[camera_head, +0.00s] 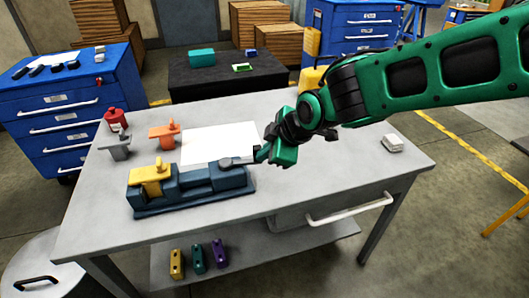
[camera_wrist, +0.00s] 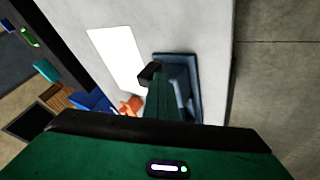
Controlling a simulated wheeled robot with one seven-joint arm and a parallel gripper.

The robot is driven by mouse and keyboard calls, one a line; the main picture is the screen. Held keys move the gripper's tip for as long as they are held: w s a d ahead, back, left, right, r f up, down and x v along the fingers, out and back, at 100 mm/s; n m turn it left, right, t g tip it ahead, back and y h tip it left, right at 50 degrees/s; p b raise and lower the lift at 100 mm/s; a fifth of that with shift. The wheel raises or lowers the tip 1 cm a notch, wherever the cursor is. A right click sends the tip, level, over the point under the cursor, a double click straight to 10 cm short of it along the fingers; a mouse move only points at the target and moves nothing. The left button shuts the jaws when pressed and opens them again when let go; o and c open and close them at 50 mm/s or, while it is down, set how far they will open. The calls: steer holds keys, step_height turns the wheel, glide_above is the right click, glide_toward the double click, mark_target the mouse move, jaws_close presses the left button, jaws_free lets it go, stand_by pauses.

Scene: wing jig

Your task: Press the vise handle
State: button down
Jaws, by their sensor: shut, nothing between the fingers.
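The blue vise (camera_head: 190,190) lies on the grey workbench (camera_head: 310,172), with a yellow block (camera_head: 152,177) at its left end. Its grey handle (camera_head: 228,162) lies along the top of the right end. My gripper (camera_head: 259,155) is shut and empty, close to the handle's right end; I cannot tell whether they touch. In the wrist view, the dark tip of my gripper (camera_wrist: 150,73) shows in front of the vise (camera_wrist: 185,68). My gripper's green body hides the lower part of the vise, and I cannot make out the handle there.
A white sheet (camera_head: 219,140) lies behind the vise. Orange (camera_head: 164,134), grey (camera_head: 116,145) and red (camera_head: 115,118) pieces stand at the bench's left. A white block (camera_head: 392,144) sits at the right. The bench's front right is clear. Several coloured blocks rest on the lower shelf (camera_head: 290,255).

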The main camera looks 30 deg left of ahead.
steer(key=s+d+r, duration=0.5)
steer(key=d+r, duration=0.3)
stand_by(0.6)
